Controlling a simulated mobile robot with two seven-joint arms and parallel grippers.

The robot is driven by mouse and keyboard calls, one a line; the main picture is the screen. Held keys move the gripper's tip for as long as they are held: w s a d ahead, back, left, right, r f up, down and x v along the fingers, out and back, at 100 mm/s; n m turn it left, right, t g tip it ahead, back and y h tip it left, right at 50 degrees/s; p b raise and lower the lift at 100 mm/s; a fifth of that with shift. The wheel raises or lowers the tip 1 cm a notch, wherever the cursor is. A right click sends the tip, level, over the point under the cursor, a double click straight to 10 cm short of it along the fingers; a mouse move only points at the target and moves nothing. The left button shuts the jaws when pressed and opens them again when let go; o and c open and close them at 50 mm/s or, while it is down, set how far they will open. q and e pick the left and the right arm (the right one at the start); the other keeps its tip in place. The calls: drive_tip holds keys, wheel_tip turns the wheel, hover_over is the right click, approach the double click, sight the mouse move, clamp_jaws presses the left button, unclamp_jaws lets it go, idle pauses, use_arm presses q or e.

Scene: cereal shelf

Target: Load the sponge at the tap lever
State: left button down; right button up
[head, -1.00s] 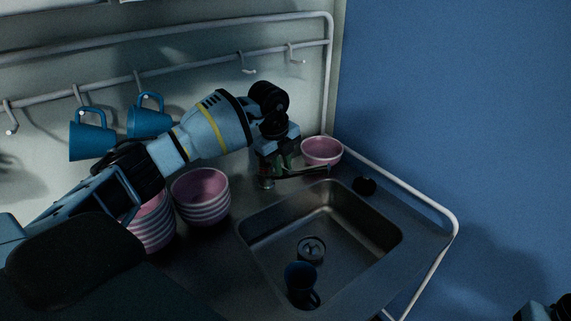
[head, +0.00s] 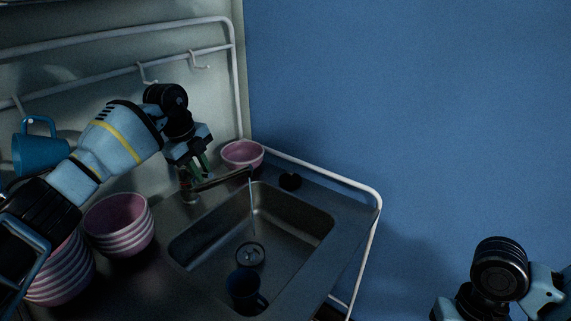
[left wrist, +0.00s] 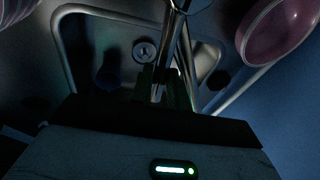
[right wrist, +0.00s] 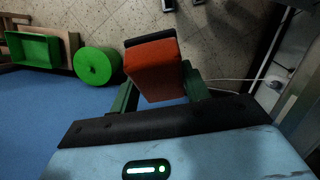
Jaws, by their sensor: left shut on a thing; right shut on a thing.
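My left gripper (head: 193,172) is at the tap (head: 220,180) behind the sink, its fingers closed around the tap's lever. In the left wrist view the fingers (left wrist: 161,88) are on a thin metal piece beside the spout (left wrist: 183,50). A thin stream of water (head: 252,210) falls from the spout into the sink (head: 320,225). My right gripper (right wrist: 160,90) is shut on an orange-red sponge (right wrist: 155,70) with a dark layer along one edge. In the head view only my right wrist shows at the lower right; its fingers and the sponge are hidden there.
A dark blue mug (head: 243,288) stands in the basin near the drain (head: 250,256). A pink bowl (head: 242,154) and a small black object (head: 290,181) are behind the sink. Stacked bowls (head: 120,225) stand left. A white rail (head: 372,200) edges the counter.

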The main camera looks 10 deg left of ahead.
use_arm(q)
drive_tip(key=c, duration=1.3)
unclamp_jaws()
drive_tip(key=shift+c, duration=0.2)
drive_tip(key=v, duration=1.2)
